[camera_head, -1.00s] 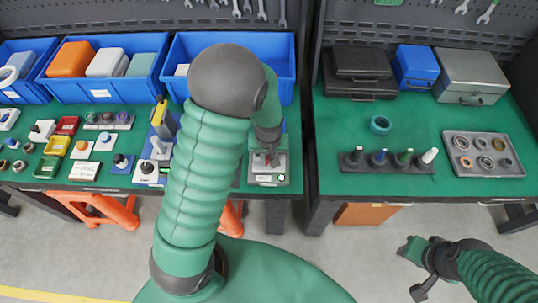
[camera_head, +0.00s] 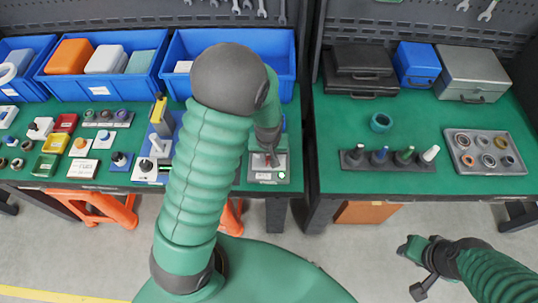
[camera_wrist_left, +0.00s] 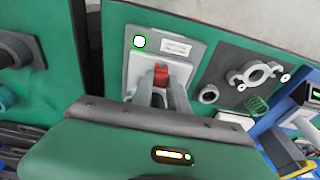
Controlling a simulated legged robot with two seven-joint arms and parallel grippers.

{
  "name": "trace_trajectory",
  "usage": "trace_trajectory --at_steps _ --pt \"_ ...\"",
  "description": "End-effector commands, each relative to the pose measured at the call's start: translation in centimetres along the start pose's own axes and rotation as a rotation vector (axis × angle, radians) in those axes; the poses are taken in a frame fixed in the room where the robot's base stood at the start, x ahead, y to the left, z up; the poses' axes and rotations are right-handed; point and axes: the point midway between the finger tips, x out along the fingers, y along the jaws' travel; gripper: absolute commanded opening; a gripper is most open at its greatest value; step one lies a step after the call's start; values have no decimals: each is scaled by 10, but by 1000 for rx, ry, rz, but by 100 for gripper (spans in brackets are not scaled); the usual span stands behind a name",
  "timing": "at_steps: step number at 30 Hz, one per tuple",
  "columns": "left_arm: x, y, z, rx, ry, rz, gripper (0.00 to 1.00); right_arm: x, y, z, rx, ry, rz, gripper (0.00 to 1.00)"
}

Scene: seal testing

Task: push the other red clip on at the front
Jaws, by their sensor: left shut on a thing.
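My left gripper (camera_head: 270,158) is over a pale grey test station (camera_head: 280,165) at the front edge of the left bench. In the left wrist view its fingers (camera_wrist_left: 163,92) are shut on a small red clip (camera_wrist_left: 161,72), at the middle of the pale plate (camera_wrist_left: 178,68).
Beside the plate in the left wrist view are a metal clamp-like fitting (camera_wrist_left: 255,74) and a green spring (camera_wrist_left: 257,105). Small coloured trays (camera_head: 56,143) and blue bins (camera_head: 103,92) fill the left bench.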

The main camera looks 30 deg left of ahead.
Motion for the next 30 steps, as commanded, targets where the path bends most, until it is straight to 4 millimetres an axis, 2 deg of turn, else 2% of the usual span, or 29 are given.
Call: trace_trajectory --at_steps 10,11,16,30 --pt "7 0 1 0 0 0 0 4 0 1 0 0 0 36" --pt "6 0 1 0 0 0 23 4 0 1 0 0 0 36" --pt "6 0 1 0 0 0 45 4 0 1 0 0 0 36" --pt "6 0 1 0 0 0 45 3 0 1 0 0 0 36"
